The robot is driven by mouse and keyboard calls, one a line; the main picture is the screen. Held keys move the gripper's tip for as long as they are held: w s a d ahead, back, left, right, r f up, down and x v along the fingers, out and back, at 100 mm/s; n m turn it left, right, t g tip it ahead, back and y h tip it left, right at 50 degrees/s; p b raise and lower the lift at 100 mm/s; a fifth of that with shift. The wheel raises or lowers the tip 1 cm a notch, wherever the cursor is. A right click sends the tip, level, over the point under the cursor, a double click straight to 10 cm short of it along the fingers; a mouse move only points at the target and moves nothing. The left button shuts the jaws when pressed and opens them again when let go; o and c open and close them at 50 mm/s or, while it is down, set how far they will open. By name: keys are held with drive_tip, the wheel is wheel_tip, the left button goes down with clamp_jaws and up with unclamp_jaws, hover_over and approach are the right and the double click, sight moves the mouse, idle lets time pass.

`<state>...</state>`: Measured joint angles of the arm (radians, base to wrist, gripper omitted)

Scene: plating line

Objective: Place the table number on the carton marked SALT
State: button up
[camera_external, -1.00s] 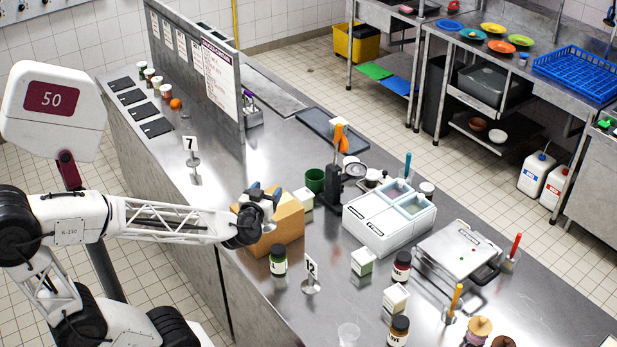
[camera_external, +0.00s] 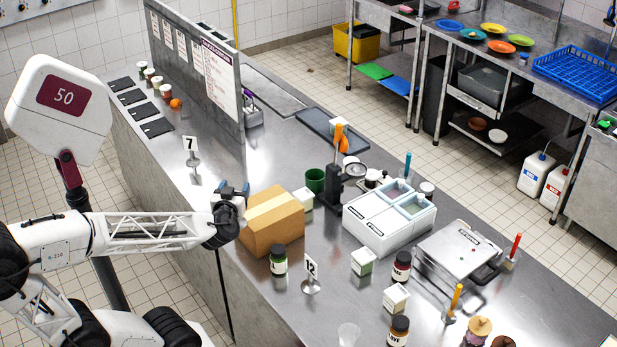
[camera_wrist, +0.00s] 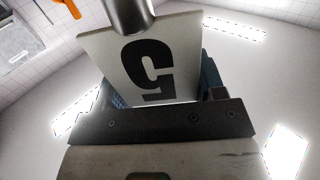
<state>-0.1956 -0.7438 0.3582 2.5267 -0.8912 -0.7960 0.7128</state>
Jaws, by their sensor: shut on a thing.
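My gripper (camera_external: 232,188) is raised at the left side of the brown cardboard box, with its blue fingers showing. In the wrist view it is shut on a table number (camera_wrist: 185,55), a white card with a black 5, upside down in the picture, with a metal stem (camera_wrist: 130,14) at its top edge. The held card is hard to make out in the external view. Small white-and-green cartons stand on the counter: one behind the box (camera_external: 302,199), one in the middle (camera_external: 363,262), one nearer the front (camera_external: 396,298). Their labels are too small to read, so I cannot tell which says SALT.
The brown box (camera_external: 272,222) stands beside my gripper. Table numbers 7 (camera_external: 191,147) and 12 (camera_external: 311,270) stand on the steel counter (camera_external: 250,165). A green-labelled jar (camera_external: 279,262) and a dark jar (camera_external: 401,267) stand near the cartons. A white two-well unit (camera_external: 385,225) is behind.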

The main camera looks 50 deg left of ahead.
drive_tip(key=shift+w, duration=0.1)
drive_tip(key=w+a, duration=0.3)
drive_tip(key=w, duration=0.4)
drive_tip(key=w+a+f, duration=0.1)
drive_tip(key=w+a, duration=0.2)
drive_tip(key=w, duration=0.4)
drive_tip(key=shift+w+a+f, duration=0.2)
drive_tip(key=shift+a, duration=0.1)
drive_tip(key=shift+f, duration=0.15)
drive_tip(key=shift+f, duration=1.8)
drive_tip(key=o, duration=1.3)
drive_tip(key=shift+s+d, duration=0.1)
drive_tip(key=v, duration=1.1)
drive_tip(key=shift+s+d, duration=0.25)
drive_tip(key=shift+d, duration=0.05)
